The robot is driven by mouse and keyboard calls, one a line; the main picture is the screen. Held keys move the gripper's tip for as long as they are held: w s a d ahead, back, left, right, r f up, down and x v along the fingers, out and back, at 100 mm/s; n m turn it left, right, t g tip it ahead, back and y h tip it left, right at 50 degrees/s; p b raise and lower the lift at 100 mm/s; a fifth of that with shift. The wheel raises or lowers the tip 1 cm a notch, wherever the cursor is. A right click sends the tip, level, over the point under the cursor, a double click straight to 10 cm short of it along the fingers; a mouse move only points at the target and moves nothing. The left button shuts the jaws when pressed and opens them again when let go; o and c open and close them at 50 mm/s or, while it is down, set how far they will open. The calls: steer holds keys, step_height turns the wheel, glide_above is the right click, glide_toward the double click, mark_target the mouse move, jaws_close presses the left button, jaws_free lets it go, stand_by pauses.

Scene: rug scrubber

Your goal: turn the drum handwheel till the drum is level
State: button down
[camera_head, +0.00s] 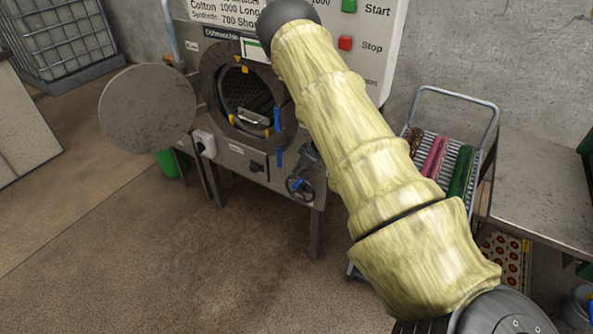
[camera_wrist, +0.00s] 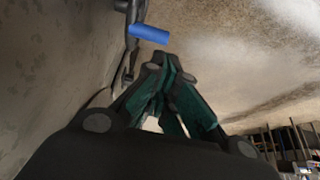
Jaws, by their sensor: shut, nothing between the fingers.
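The machine (camera_head: 235,165) stands against the wall with its round door (camera_head: 148,105) swung open to the left. The drum (camera_head: 240,88) shows inside the opening, with a metal handle-like part (camera_head: 252,117) in it. A dark handwheel (camera_head: 301,188) with a blue grip is at the lower right of the machine front. In the wrist view, my gripper (camera_wrist: 166,66) is shut and empty, its green fingers together. A blue grip (camera_wrist: 149,34) on a dark bar lies just beyond the fingertips, apart from them.
Blue levers (camera_head: 277,118) and a dark switch (camera_head: 257,167) sit on the machine front. Start and Stop buttons (camera_head: 345,43) are above. A wire cart (camera_head: 436,158) with coloured rolls stands right, beside a grey table (camera_head: 540,185). The floor (camera_head: 190,265) in front is clear.

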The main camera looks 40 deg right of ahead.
steer(key=m+t+h+b, duration=0.9)
steer(key=m+t+b, duration=0.2)
steer(key=m+b, duration=1.65)
glide_toward(303, 180)
steer(key=shift+n, duration=0.55)
steer(key=shift+b+x, duration=2.15)
steer(key=shift+w+r+p, duration=0.1)
steer(key=shift+r+p, duration=0.1)
steer(key=shift+p, duration=0.35)
